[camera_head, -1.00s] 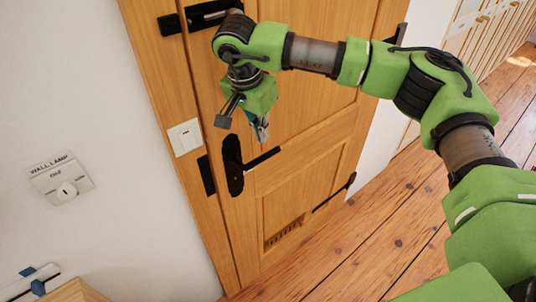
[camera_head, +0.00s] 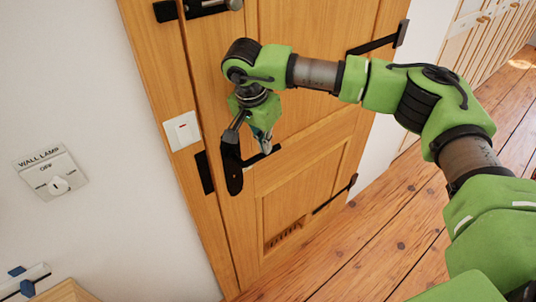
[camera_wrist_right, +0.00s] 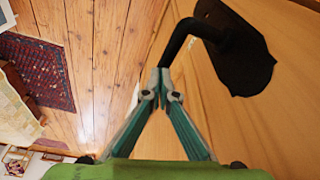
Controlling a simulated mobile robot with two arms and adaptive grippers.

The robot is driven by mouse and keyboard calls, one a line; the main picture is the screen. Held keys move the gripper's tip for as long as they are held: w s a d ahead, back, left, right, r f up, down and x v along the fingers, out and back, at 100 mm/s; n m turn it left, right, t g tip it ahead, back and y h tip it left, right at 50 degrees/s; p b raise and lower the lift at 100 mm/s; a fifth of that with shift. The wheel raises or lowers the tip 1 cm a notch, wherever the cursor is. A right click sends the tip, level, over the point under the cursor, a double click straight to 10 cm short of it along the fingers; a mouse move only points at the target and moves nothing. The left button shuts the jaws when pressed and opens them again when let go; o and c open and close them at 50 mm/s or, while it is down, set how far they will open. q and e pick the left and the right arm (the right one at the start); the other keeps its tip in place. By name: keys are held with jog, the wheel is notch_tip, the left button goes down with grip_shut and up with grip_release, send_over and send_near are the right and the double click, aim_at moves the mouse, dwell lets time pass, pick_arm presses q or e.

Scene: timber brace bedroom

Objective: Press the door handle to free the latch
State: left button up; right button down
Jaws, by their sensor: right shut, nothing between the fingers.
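The black door handle shows in the head view with its upright backplate (camera_head: 233,172) and its lever (camera_head: 256,159) pointing right. It is mounted on the wooden door (camera_head: 300,115). My right gripper (camera_head: 265,147) is over the lever, fingers pointing down, close to its free end. In the right wrist view the shut fingertips (camera_wrist_right: 162,91) meet at the lever's end (camera_wrist_right: 167,58), with nothing held between them. Whether they touch the lever I cannot tell. The lever looks about level. The door is closed in its frame. My left gripper is out of view.
A black bolt (camera_head: 205,7) is above on the door. A white light switch (camera_head: 182,130) and a wall lamp switch (camera_head: 52,176) are at the left. Wooden floor (camera_head: 390,235) lies clear at the right. A patterned rug (camera_wrist_right: 35,70) shows in the right wrist view.

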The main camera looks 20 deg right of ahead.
jog(key=shift+f, duration=0.1)
notch_tip(320, 180, down, 4)
jog(key=b, duration=0.3)
jog(key=shift+s+f, duration=0.1)
jog(key=shift+f, duration=0.05)
jog(key=shift+r, duration=0.25)
jog(key=shift+s+a+r, duration=0.25)
jog(key=shift+s+a, duration=0.2)
jog(key=shift+a, duration=0.1)
jog(key=shift+s+a+r, duration=0.25)
jog(key=shift+s+a, duration=0.2)
jog(key=shift+a, duration=0.1)
jog(key=shift+a, duration=0.1)
send_near(258, 160)
jog(key=shift+d+f, duration=0.45)
jog(key=shift+f, duration=0.15)
